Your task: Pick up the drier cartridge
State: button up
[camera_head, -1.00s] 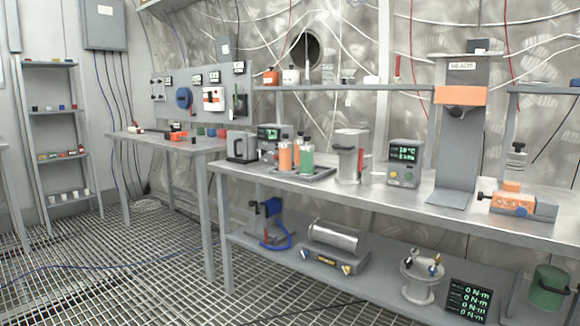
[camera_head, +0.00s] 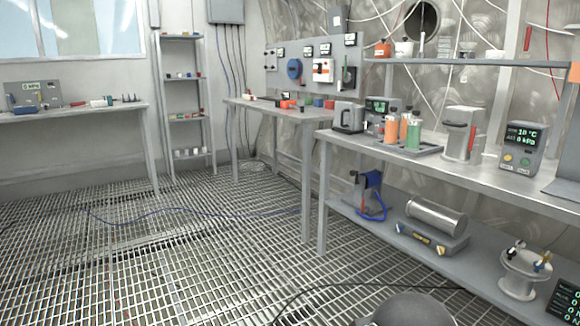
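I cannot tell for certain which thing is the drier cartridge. On the right bench, orange canisters (camera_head: 391,130) and a green canister (camera_head: 413,134) with grey tops stand upright on a dark tray (camera_head: 428,151). A cylindrical metal vessel with a red handle (camera_head: 461,134) stands to their right. A silver horizontal cylinder (camera_head: 436,216) lies on a base on the lower shelf. My gripper is not in view. A dark rounded shape at the bottom edge is probably part of my own body.
The right bench (camera_head: 470,173) runs along the wall. A middle bench (camera_head: 270,108), a shelf rack (camera_head: 181,90) and a left bench (camera_head: 75,113) stand farther back. The grating floor (camera_head: 200,250) is mostly clear, with cables across it.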

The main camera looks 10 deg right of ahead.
aim_at(393, 122)
jog(key=u, duration=0.7)
jog(key=i, duration=3.05)
jog(key=z, duration=1.65)
jog(key=i, duration=0.85)
jog(key=z, duration=0.85)
